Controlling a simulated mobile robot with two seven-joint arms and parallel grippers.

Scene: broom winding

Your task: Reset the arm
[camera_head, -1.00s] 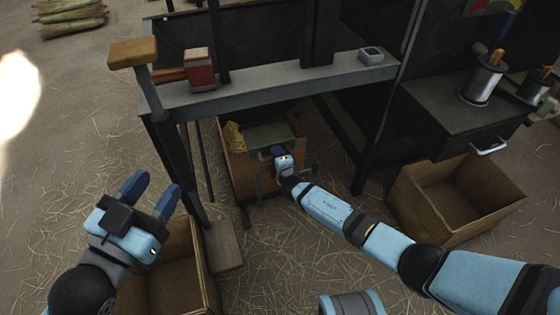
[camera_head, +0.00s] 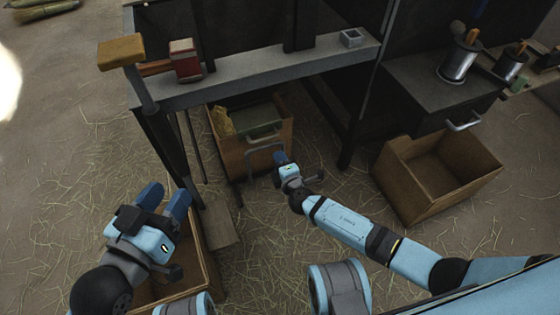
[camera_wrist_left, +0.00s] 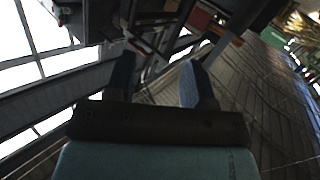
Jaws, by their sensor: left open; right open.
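My left gripper (camera_head: 163,200) is at the lower left in the head view, above a cardboard box (camera_head: 205,262). Its two blue fingers are apart with nothing between them. They also stand apart and empty in the left wrist view (camera_wrist_left: 160,85). My right gripper (camera_head: 281,160) is near the middle of the head view, in front of a brown box with a grey handle (camera_head: 262,147). It is open, and I see nothing held in it. The fingers look close to the handle, but I cannot tell if they touch it.
A grey bench beam (camera_head: 270,73) carries a red block (camera_head: 185,62) and a small grey square cup (camera_head: 351,38). An open empty cardboard box (camera_head: 437,178) stands at the right. Metal cans (camera_head: 459,62) stand on a dark cabinet. Straw covers the floor.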

